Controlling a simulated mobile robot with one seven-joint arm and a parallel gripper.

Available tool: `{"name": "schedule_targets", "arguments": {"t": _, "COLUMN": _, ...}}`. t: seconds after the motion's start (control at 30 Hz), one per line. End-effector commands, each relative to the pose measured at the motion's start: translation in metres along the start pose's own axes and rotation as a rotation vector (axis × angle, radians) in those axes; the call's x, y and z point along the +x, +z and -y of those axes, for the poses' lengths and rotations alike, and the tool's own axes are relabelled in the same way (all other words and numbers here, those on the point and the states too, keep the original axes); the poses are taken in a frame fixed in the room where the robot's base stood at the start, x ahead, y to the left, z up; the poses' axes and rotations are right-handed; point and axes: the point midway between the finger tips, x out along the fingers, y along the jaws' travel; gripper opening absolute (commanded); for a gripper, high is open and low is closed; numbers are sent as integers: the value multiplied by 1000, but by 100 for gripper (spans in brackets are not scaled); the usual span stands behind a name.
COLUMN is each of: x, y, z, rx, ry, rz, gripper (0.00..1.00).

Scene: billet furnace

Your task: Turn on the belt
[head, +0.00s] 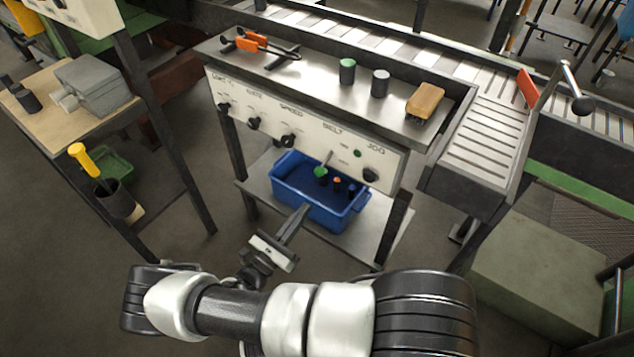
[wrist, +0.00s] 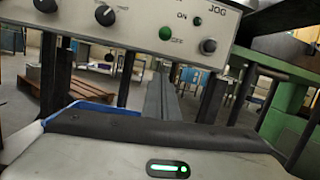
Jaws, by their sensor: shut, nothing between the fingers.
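The pale control panel (head: 300,132) is on the front of a metal bench, with the label BELT toward its right. Under that label a short lever with a green ball end (head: 320,172) sticks out. In the wrist view the green ball (wrist: 165,34) is beside the OFF label, below ON. A small green lamp (head: 357,153) is to the right of the lever, and it also shows in the wrist view (wrist: 197,21). My gripper (head: 303,210) is shut and empty, in front of and below the lever, apart from it.
Several dark knobs line the panel, including the JOG knob (head: 370,174) right of the lever. A blue bin (head: 318,207) stands on the shelf below. Orange-handled tongs (head: 262,44) and a wooden brush (head: 425,100) lie on the bench top. A roller conveyor (head: 485,135) is at right.

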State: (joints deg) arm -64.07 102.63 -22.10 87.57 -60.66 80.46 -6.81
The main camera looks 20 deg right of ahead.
Motion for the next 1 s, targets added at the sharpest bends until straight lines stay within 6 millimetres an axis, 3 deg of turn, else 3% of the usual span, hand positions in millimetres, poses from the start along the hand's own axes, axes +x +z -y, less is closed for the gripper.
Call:
{"name": "schedule_targets", "arguments": {"t": 0.27, "x": 15, "y": 1, "z": 1, "rx": -1, "ry": -3, "rz": 1, "gripper": 0}}
{"name": "schedule_targets", "arguments": {"t": 0.7, "x": 105, "y": 1, "z": 2, "rx": -2, "ry": -4, "rz": 0, "gripper": 0}}
{"name": "schedule_targets", "arguments": {"t": 0.8, "x": 94, "y": 20, "z": 0, "rx": 2, "ry": -1, "rz": -2, "gripper": 0}}
{"name": "schedule_targets", "arguments": {"t": 1.0, "x": 88, "y": 36, "z": 0, "rx": 3, "ry": -2, "rz": -2, "gripper": 0}}
